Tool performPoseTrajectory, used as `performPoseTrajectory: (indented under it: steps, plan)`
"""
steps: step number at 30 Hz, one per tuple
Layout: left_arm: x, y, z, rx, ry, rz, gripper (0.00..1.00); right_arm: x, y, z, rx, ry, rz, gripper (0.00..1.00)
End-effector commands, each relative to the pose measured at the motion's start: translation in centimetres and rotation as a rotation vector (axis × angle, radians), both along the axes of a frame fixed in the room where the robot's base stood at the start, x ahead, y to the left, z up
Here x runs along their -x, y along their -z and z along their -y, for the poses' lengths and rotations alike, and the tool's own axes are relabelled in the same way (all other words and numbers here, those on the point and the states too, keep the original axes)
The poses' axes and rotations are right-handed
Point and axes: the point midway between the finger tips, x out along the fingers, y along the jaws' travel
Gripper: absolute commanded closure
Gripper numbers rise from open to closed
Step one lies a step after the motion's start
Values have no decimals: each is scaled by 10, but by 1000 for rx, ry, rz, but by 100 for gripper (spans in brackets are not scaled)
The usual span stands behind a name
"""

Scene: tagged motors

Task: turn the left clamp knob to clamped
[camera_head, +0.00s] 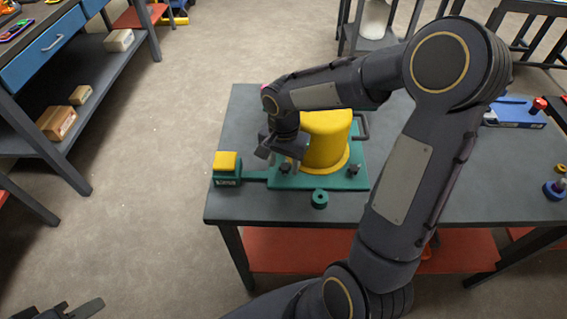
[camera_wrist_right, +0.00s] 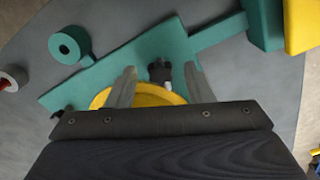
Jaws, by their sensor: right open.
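The motor is a yellow cylinder (camera_head: 326,138) standing on a green baseplate (camera_head: 310,180) on the grey table. The left clamp knob (camera_head: 285,168) is small and dark, at the plate's front left. In the right wrist view the knob (camera_wrist_right: 160,70) shows a black head and a light grey part, between the fingertips of my right gripper (camera_wrist_right: 158,80). The fingers are apart, one on each side, with no clear contact. In the head view my right gripper (camera_head: 277,150) hangs above the plate's left side. My left gripper (camera_head: 85,308) is partly cut off at the bottom left.
Another dark knob (camera_head: 353,170) is at the plate's front right. A green block with a yellow top (camera_head: 227,168) joins the plate at left. A green ring (camera_head: 320,198) lies in front. A blue fixture (camera_head: 515,112) is at the table's right. Bare tabletop (camera_head: 260,208) shows in front.

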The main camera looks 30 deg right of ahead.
Motion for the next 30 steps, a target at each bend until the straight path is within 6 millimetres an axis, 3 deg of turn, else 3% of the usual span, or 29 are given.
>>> performPoseTrajectory:
  steps: [11,21,30]
  plan:
    - [0,0,0,0,0,0,66,0,9,0,-1,1,1,53]
    - [0,0,0,0,0,0,66,0,8,0,-1,0,1,96]
    - [0,5,0,0,0,0,66,0,10,0,0,37,2,98]
